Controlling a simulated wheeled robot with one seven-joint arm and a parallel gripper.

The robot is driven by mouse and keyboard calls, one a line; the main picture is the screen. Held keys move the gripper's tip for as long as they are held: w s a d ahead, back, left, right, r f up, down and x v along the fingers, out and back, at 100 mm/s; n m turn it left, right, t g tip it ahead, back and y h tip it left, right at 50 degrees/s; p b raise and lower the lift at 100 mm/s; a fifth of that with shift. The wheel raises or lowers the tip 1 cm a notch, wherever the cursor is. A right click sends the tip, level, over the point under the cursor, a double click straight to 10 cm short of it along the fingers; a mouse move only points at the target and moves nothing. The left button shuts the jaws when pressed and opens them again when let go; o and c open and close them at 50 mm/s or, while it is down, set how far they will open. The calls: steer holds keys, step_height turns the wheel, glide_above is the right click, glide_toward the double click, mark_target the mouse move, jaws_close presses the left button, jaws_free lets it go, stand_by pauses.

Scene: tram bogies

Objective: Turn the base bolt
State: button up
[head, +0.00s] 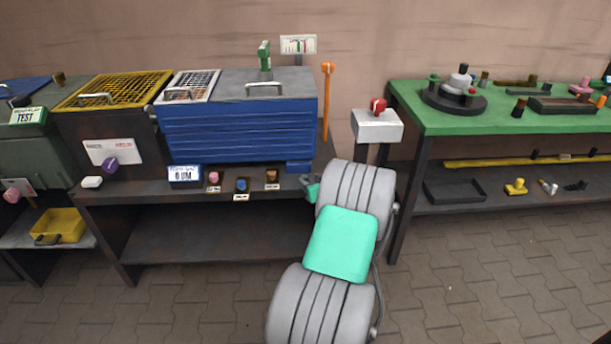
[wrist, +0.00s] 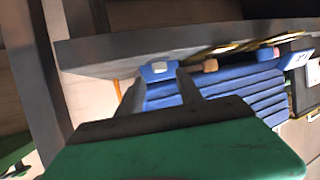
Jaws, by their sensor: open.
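No part is clearly marked as the base bolt. A small blue block (head: 299,167) sits at the lower right corner of the blue ribbed machine (head: 240,133). In the wrist view a small blue block with a pale face (wrist: 158,70) shows between my fingertips, seemingly the same one; contact cannot be told. My gripper (head: 309,184) is just in front of the bench edge, below that block, partly hidden by my arm. In the wrist view my gripper (wrist: 160,77) is open, its two grey fingers apart, with nothing clearly held.
Pink (head: 214,178), blue (head: 241,185) and brown (head: 272,176) knobs with labels line the dark bench's front edge (head: 150,192). An orange-topped rod (head: 326,105) stands right of the machine. A grey box with a red knob (head: 377,124) and a green table (head: 440,123) stand further right.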

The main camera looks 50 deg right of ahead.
mark_target(305, 177)
steer(key=x, duration=0.4)
steer(key=shift+w+d+f, duration=0.15)
steer(key=shift+w, duration=0.2)
steer(key=shift+c, duration=0.4)
jaws_close()
